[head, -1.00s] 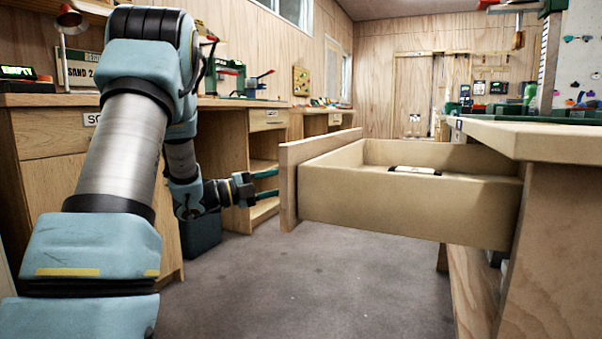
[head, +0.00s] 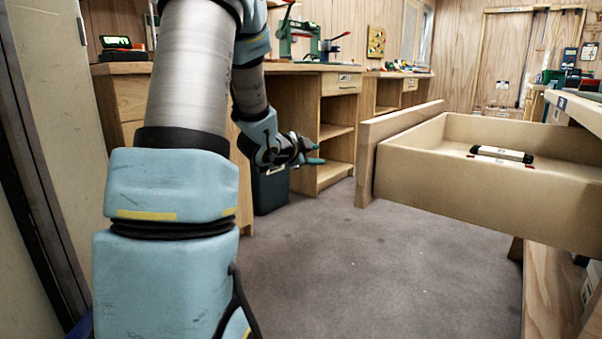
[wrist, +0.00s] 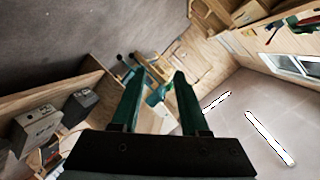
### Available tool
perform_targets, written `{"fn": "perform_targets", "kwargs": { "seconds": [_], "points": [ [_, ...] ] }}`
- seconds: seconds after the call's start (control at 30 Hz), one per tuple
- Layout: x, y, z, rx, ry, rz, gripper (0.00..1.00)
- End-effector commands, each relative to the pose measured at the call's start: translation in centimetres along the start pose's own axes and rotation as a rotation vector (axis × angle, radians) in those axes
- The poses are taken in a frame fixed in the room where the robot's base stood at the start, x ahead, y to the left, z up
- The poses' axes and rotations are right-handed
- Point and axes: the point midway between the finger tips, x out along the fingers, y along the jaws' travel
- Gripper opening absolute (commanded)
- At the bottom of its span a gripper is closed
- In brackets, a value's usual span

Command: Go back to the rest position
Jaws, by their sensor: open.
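My gripper (head: 314,153) is in the middle of the head view, at the end of my blue and grey arm. It is open, with nothing between its green fingers. In the wrist view my gripper (wrist: 160,100) shows both fingers apart. The gripper is left of the pulled-out wooden drawer (head: 400,168) and apart from its front panel. In the head view the drawer holds a small black and white item (head: 500,154) with red ends.
A wooden workbench (head: 306,66) with open shelves stands behind my arm. A dark bin (head: 271,190) stands on the floor beside it. The bare grey floor (head: 390,270) left of and below the drawer is free. A pale panel (head: 62,120) rises at the left edge.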

Motion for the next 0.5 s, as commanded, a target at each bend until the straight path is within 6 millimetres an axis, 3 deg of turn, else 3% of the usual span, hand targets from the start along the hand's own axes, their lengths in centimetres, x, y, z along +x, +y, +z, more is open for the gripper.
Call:
{"fn": "perform_targets", "kwargs": {
  "seconds": [0.07, 0.23, 0.37, 0.5],
  "points": [
    [-2.5, 0.2, 2.2, -0.164, -0.186, 0.015, 0.45],
    [-9.4, 4.1, 6.2, -0.551, -0.570, 0.057, 0.45],
    [-14.9, 8.2, 6.9, -0.813, -0.806, 0.093, 0.45],
    [-19.9, 12.2, 5.9, -1.039, -1.004, 0.136, 0.45]
  ]
}}
